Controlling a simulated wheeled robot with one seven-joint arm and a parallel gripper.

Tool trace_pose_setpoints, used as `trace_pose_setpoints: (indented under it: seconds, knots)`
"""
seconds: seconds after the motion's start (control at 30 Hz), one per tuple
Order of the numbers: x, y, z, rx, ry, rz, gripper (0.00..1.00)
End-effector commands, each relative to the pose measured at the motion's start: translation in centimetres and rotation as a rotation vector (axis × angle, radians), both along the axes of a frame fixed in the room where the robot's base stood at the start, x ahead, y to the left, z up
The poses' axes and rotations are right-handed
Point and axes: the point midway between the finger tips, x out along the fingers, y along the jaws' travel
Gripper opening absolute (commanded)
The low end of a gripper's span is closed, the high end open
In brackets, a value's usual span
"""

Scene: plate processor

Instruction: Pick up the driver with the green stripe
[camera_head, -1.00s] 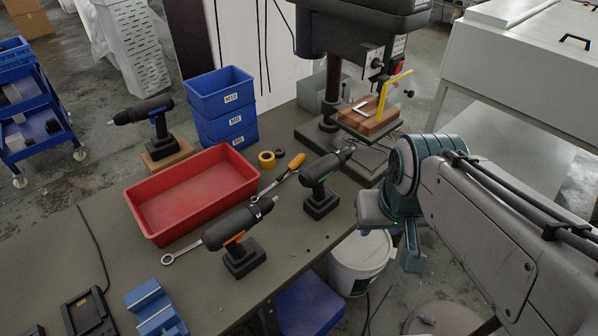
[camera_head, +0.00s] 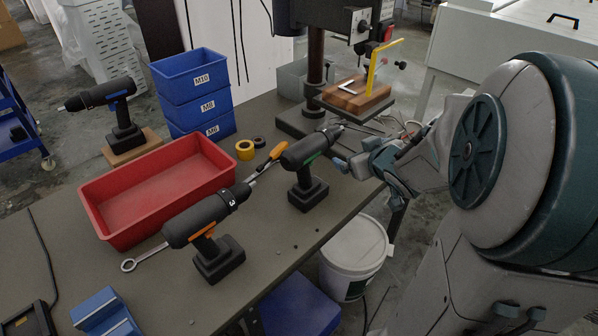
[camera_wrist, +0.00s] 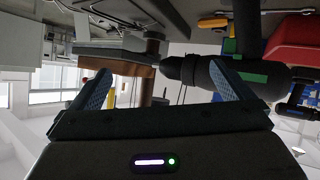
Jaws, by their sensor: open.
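The driver with the green stripe (camera_head: 305,172) stands upright on its battery near the table's right edge, its chuck pointing right toward the drill press. In the wrist view the driver (camera_wrist: 275,78) lies sideways across the upper right, with its green stripe showing. My gripper (camera_head: 356,156) is open and empty just to the right of this driver, near its chuck end. In the wrist view my gripper (camera_wrist: 163,86) has its two blue fingers wide apart. The chuck shows between them, and the right finger overlaps the driver's body. I cannot tell whether they touch.
An orange-striped driver (camera_head: 207,230) stands at the front, and a blue-striped one (camera_head: 113,98) on a wooden block. A red tray (camera_head: 105,228), blue bins (camera_head: 190,72) and a drill press (camera_head: 316,60) surround the spot. A white bucket (camera_head: 350,262) stands below the table edge.

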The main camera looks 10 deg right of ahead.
Motion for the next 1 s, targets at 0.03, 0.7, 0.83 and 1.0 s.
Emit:
trace_pose_setpoints:
  seconds: [0.03,0.7,0.83,1.0]
  knots:
    - [0.3,0.2,-2.8,0.016,-0.013,0.052,1.00]
    - [0.1,6.1,-11.7,0.266,-0.043,0.456,1.00]
    - [2.2,7.4,-12.8,0.263,-0.043,0.455,1.00]
    - [4.1,8.6,-13.6,0.263,-0.045,0.453,1.00]
